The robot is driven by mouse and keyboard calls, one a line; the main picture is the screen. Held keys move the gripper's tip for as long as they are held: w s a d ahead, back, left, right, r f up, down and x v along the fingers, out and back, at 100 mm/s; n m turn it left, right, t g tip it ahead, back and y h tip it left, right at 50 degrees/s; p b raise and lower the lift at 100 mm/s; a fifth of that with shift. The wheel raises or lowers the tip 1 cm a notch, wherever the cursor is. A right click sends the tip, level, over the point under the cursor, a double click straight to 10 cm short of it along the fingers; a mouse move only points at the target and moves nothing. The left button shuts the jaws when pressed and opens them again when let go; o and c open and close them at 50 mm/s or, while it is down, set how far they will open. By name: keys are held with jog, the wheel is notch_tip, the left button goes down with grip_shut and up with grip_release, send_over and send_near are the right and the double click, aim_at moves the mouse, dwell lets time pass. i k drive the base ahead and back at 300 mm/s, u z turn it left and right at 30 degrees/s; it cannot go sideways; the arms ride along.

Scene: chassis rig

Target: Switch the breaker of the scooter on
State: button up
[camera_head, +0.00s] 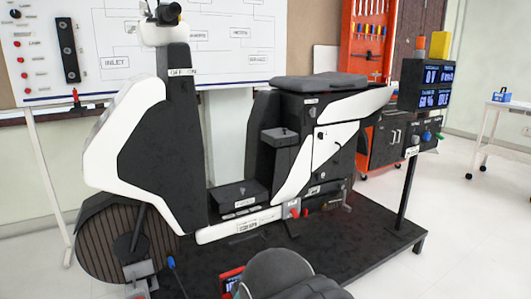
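The scooter (149,130) stands on a black platform, with white and black body panels, a dark seat (320,82) and a large front wheel at left. A label reading "OFF ON" (183,71) is on the front column under the handlebar head. A red part (295,212) sits low beside the footboard. A small dark box (280,136) projects from the body below the seat. Which part is the breaker, and its position, I cannot tell at this size. A dark grey rounded part at the bottom centre looks like my arm; my gripper's fingers are not in view.
A post with a display (425,86) and knobs stands on the platform's right (385,245). A small red-framed device (231,281) is at bottom centre. Behind are a whiteboard (240,30), a red tool cabinet (369,45) and a white cart (505,108). Floor at right is clear.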

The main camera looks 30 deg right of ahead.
aim_at(295, 214)
jog(key=z, duration=0.6)
jog(key=i, duration=0.65)
jog(key=z, duration=0.1)
